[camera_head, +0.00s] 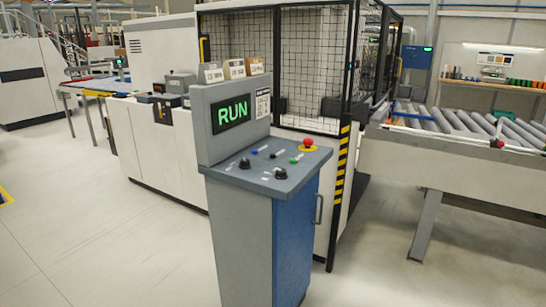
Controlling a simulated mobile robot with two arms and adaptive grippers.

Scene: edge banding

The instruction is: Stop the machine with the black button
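The control console (232,195) stands in the middle of the view, with a sloped grey top. Its screen (231,114) reads RUN in green. On the sloped top, a small black button (273,155) appears between a blue button (254,152) and a green button (295,160). A red mushroom button (307,145) on a yellow base is at the back right. Two larger black knobs (244,164) sit along the front edge; the right knob (280,173) is near the front right. Neither of my grippers is in view.
A caged machine (297,60) with black mesh stands behind the console. A roller conveyor (455,125) runs along the right, on a slanted leg (425,227). The console's blue door (294,240) has a handle on its right. The floor (110,240) at front left is clear.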

